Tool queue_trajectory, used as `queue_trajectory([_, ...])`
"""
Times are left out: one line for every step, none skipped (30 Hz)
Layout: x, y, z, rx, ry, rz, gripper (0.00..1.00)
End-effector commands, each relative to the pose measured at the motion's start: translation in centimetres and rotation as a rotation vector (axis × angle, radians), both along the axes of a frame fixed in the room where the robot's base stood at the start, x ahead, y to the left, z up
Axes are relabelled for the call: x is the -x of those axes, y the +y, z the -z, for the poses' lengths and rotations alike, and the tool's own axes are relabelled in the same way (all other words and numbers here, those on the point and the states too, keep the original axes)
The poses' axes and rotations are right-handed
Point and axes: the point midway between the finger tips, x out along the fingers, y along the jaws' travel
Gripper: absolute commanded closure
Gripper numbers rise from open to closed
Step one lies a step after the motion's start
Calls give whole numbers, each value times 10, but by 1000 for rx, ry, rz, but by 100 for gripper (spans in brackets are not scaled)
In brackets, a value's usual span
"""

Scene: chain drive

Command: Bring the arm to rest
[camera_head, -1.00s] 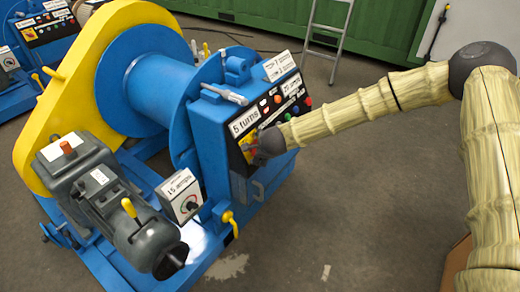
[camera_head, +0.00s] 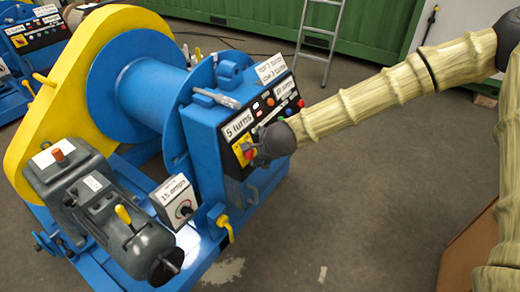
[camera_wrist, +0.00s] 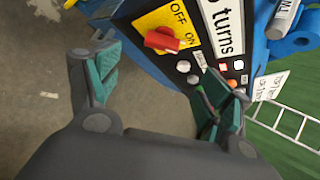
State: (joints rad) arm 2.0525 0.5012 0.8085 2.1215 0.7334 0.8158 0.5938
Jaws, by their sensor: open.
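My gripper (camera_wrist: 160,88) is open and empty in the wrist view, with its two green-padded fingers wide apart. A red rotary switch (camera_wrist: 162,40) on a yellow OFF/ON plate (camera_wrist: 150,18) lies just beyond the fingers, apart from them. In the head view my gripper (camera_head: 260,146) is close in front of the control panel of the blue winch (camera_head: 205,140), beside the "5 turns" label (camera_head: 238,124). The fingertips are partly hidden there, and I cannot tell from that view whether they touch the panel. My arm reaches in from the right.
A grey motor (camera_head: 95,205) and a dial box marked "15 amps" (camera_head: 174,198) sit at the winch's front. A yellow guard (camera_head: 45,115) covers its left side. A ladder (camera_head: 318,45) and green container (camera_head: 260,22) stand behind. The floor (camera_head: 370,190) to the right is open.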

Motion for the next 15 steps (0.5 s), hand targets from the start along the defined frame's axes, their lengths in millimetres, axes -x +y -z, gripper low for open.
queue_trajectory([0, 0, 0, 0, 0, 0, 21])
queue_trajectory([1, 0, 0, 0, 0, 0, 21])
queue_trajectory([1, 0, 0, 0, 0, 0, 21])
queue_trajectory([0, 0, 0, 0, 0, 0, 21])
queue_trajectory([0, 0, 0, 0, 0, 0, 21])
queue_trajectory([0, 0, 0, 0, 0, 0, 21])
queue_trajectory([0, 0, 0, 0, 0, 0, 21])
queue_trajectory([0, 0, 0, 0, 0, 0, 21])
queue_trajectory([0, 0, 0, 0, 0, 0, 21])
queue_trajectory([0, 0, 0, 0, 0, 0, 21])
queue_trajectory([0, 0, 0, 0, 0, 0, 21])
queue_trajectory([0, 0, 0, 1, 0, -1, 21])
queue_trajectory([0, 0, 0, 1, 0, -1, 21])
queue_trajectory([1, 0, 1, 2, 0, -2, 21])
queue_trajectory([2, 0, 3, 7, 2, -8, 21])
